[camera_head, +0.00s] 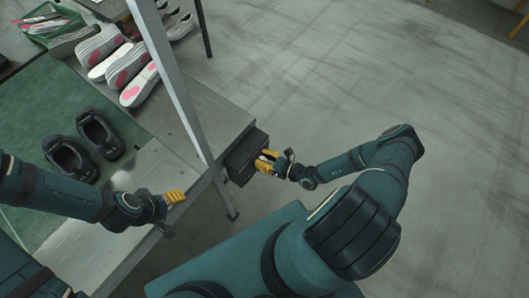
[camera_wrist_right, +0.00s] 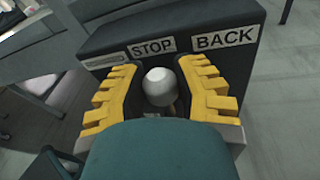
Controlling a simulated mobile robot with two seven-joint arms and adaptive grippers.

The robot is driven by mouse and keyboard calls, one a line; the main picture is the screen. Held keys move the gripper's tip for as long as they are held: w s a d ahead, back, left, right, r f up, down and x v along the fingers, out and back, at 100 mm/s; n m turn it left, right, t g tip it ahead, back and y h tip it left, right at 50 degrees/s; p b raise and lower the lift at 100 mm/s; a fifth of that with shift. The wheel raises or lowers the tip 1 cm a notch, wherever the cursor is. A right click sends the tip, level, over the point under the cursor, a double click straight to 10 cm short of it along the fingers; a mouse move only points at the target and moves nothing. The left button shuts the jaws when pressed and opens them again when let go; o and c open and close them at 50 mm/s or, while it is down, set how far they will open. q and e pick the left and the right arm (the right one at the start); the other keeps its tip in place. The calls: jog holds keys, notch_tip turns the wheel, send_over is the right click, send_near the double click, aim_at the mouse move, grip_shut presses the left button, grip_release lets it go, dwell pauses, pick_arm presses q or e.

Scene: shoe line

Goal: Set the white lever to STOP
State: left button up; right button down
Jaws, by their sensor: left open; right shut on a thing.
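The dark control box (camera_head: 240,158) is mounted at the end of the bench; in the right wrist view its face (camera_wrist_right: 150,25) carries the labels STOP (camera_wrist_right: 154,46) and BACK (camera_wrist_right: 225,38), and a third label at left that I cannot read. The white lever (camera_wrist_right: 160,85) shows as a round knob, in the picture just below STOP. My right gripper (camera_wrist_right: 165,95) has its yellow fingers on both sides of the knob and is shut on it; it also shows at the box in the head view (camera_head: 267,162). My left gripper (camera_head: 174,197) is open and empty above the bench's front edge.
Black shoes (camera_head: 84,147) stand on the green mat (camera_head: 30,105). Several white and pink shoes (camera_head: 122,65) lie in a row behind, beside a green tray (camera_head: 52,22). A metal post (camera_head: 172,80) rises between the shoes and the box. The floor at right is clear.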

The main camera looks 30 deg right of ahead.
jog(key=shift+s+a+n+p, duration=0.15)
jog(key=shift+a+n+p, duration=0.25)
jog(key=shift+p, duration=0.1)
jog(key=c, duration=0.7)
grip_release()
jog(key=shift+o, duration=0.2)
jog(key=shift+d, duration=0.15)
jog(key=v, duration=1.2)
jog(key=shift+r, duration=0.1)
